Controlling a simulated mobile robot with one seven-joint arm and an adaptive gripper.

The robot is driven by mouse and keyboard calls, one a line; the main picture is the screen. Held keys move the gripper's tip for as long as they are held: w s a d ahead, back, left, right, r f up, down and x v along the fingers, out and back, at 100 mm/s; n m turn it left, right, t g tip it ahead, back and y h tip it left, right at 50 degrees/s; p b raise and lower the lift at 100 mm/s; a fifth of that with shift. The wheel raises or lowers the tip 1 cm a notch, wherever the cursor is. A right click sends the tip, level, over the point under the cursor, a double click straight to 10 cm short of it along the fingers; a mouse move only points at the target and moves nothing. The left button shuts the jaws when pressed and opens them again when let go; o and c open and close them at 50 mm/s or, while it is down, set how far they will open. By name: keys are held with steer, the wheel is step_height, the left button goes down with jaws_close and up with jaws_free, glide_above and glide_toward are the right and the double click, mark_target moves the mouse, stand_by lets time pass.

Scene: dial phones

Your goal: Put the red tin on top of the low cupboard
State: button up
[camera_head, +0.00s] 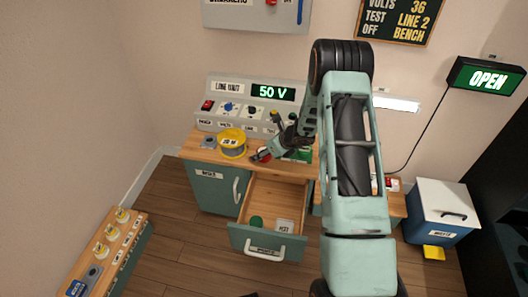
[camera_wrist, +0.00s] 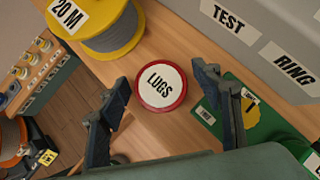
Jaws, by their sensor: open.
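The red tin (camera_wrist: 161,87) is round, with a red rim and a white lid reading LUGS, and stands on the wooden bench top in the wrist view. In the head view only a bit of red (camera_head: 265,153) shows, beside my gripper (camera_head: 268,151), which partly hides it. My gripper (camera_wrist: 161,78) is open, with one finger on each side of the tin and gaps between them; nothing is held. A low wood-topped unit (camera_head: 143,229) stands at lower left in the head view; I cannot tell for certain that it is the low cupboard.
A yellow cable reel (camera_head: 232,142) stands left of the tin, and a green board (camera_wrist: 232,112) lies right of it. An open drawer (camera_head: 270,205) juts out below the bench. A blue-and-white bin (camera_head: 440,212) is at right.

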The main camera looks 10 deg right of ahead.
steer(key=shift+d+r, duration=0.1)
steer(key=shift+r, duration=0.25)
steer(key=p+v, duration=0.2)
steer(key=v, duration=0.9)
steer(key=shift+s+r, duration=0.2)
steer(key=shift+s, duration=0.05)
steer(key=shift+d, duration=0.15)
